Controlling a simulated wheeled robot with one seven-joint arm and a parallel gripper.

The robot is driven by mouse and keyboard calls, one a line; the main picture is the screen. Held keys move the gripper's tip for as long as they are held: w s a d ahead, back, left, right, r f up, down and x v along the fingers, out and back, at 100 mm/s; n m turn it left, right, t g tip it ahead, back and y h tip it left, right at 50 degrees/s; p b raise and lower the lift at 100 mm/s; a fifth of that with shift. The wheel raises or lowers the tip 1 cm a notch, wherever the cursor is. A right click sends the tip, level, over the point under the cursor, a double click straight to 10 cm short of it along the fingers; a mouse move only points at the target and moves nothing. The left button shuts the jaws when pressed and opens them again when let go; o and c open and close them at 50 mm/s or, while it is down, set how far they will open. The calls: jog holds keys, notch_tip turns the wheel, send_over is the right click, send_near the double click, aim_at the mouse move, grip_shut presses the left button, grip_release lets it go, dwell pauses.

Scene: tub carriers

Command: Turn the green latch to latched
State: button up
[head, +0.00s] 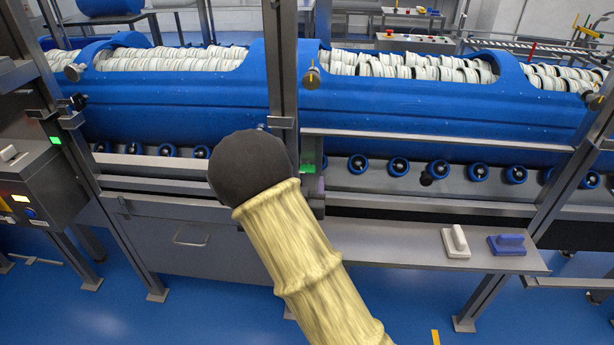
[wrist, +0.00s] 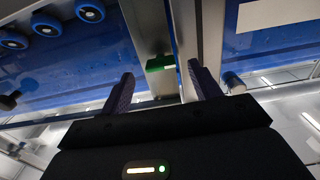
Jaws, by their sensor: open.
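A green piece also shows on the middle post in the head view (head: 308,168), just right of my dark rounded wrist. Whether it is latched I cannot tell. My gripper (wrist: 160,73) is open, its two dark fingers apart with nothing held between them. The green piece appears between and beyond the fingertips, with no visible contact. In the head view my own arm hides the fingers.
Long blue tubs (head: 430,110) full of white rings stand behind the metal posts. A steel shelf (head: 390,240) holds a white handled block (head: 456,243) and a blue one (head: 507,244). Another post with a green light (head: 55,140) and a control box (head: 35,190) stand left.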

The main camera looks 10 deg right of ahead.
aim_at(306, 173)
jog(key=shift+x, duration=1.7)
jog(key=c, duration=1)
jog(key=shift+f+b, duration=0.1)
jog(key=shift+b, duration=0.2)
jog(key=m+b, duration=1.8)
jog(key=b, duration=0.4)
jog(key=shift+a+b, duration=0.2)
jog(key=shift+b, duration=0.15)
